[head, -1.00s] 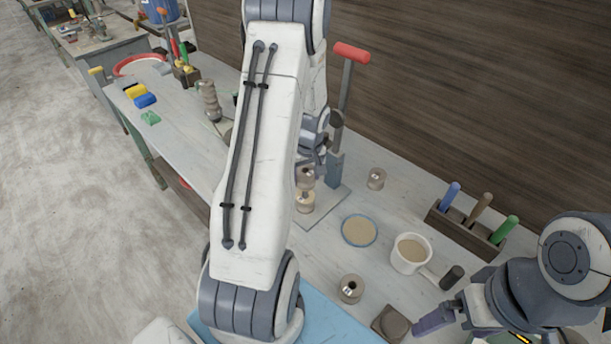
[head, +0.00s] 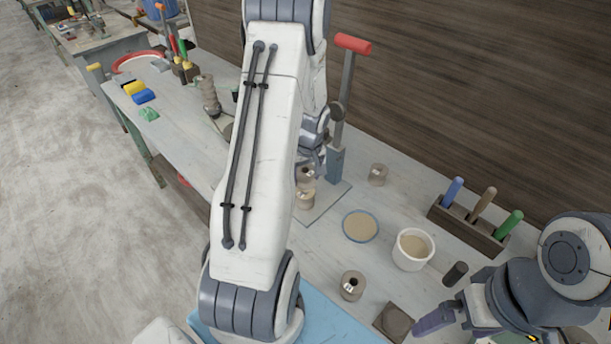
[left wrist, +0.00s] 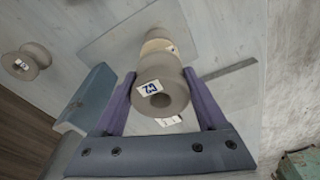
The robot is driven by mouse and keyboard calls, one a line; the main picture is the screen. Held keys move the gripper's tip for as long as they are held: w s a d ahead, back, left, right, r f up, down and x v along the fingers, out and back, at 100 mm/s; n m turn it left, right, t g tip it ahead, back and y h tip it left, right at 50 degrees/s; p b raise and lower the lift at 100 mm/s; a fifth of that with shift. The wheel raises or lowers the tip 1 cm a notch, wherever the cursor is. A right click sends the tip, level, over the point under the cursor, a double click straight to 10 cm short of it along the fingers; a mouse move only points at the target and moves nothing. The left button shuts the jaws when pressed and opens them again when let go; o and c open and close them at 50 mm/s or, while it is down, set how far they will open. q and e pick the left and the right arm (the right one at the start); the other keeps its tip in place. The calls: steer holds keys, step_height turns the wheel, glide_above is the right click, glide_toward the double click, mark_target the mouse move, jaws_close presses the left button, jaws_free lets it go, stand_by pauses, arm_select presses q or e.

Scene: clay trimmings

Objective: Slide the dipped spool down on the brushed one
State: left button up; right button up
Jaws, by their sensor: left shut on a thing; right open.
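My left gripper (head: 311,165) is shut on a grey-brown spool (head: 305,175); in the left wrist view this spool (left wrist: 162,92) bears a label and sits between the purple fingers (left wrist: 160,90). Another spool (head: 304,199) stands upright right under it on a grey base plate (head: 330,204). In the left wrist view, the lower spool (left wrist: 158,46) shows a tan upper part and lines up closely with the held one. I cannot tell whether the two touch. My right gripper (head: 425,322) is open and empty at the lower right, partly cut off by the frame.
A blue post (head: 334,164) with a red-topped lever (head: 354,44) stands close behind the spools. Loose spools (head: 377,174) (head: 351,285), a slip dish (head: 360,226), a white cup (head: 412,250) and a tool rack (head: 467,228) are to the right.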

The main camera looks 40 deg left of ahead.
arm_select(q)
steer(key=shift+f+b, duration=1.35)
steer(key=shift+f, duration=0.15)
steer(key=o, duration=1.6)
steer(key=shift+r, duration=0.1)
steer(key=r, duration=0.3)
steer(key=d+r+b, duration=0.1)
steer(key=r, duration=0.6)
steer(key=shift+s+d, duration=0.25)
steer(key=shift+s, duration=0.1)
